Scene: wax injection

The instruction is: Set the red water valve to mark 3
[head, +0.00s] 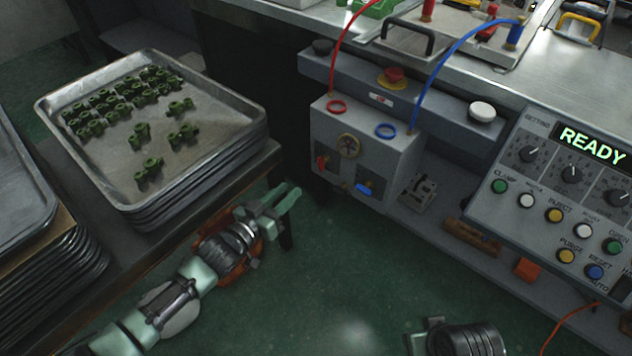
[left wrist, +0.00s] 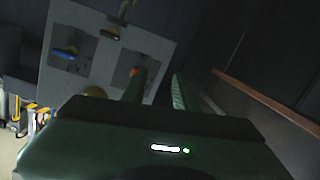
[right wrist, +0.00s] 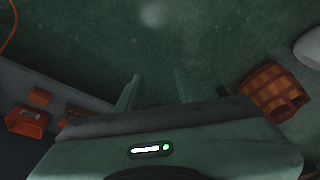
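The red water valve (head: 321,162) is a small red handle low on the left of the grey valve box (head: 383,153). In the left wrist view its red part (left wrist: 134,72) shows beside the tip of one finger, and the finger hides some of it. The number marks are too small to read. My left gripper (head: 290,192) is open and empty, below and left of the valve and apart from it in the head view. My right gripper (right wrist: 157,85) is open and empty over the green floor, at the bottom of the head view.
A blue valve handle (head: 364,189) sits right of the red one, with a round brass knob (head: 348,146) above. Red and blue hoses rise from the box. A metal tray (head: 205,140) of green parts stands left. The control panel (head: 560,190) is at right.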

